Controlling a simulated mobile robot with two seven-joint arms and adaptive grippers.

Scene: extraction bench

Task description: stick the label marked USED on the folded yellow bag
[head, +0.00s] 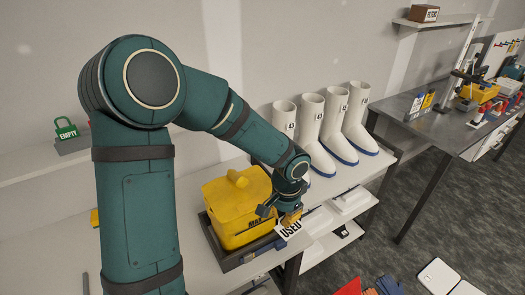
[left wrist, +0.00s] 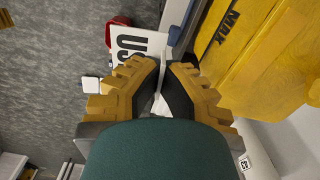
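The folded yellow bag (head: 232,212) stands upright in a dark tray (head: 252,262), with a rounded yellow lump on top and black MAX lettering on its side. In the left wrist view the bag (left wrist: 265,65) fills the upper right. My left gripper (head: 290,216) is just right of the bag's front. It is shut on the white label marked USED (head: 288,231), which sticks out from the fingertips, apart from the bag. In the left wrist view the label (left wrist: 140,44) reads "US", the rest hidden by the fingers (left wrist: 162,78). My right gripper is out of view.
White boots (head: 331,130) stand on the bench behind and right of the bag. A lower shelf (head: 325,243) is below the label. A grey table (head: 430,125) with tools stands at the right. Red and blue items lie low at the front.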

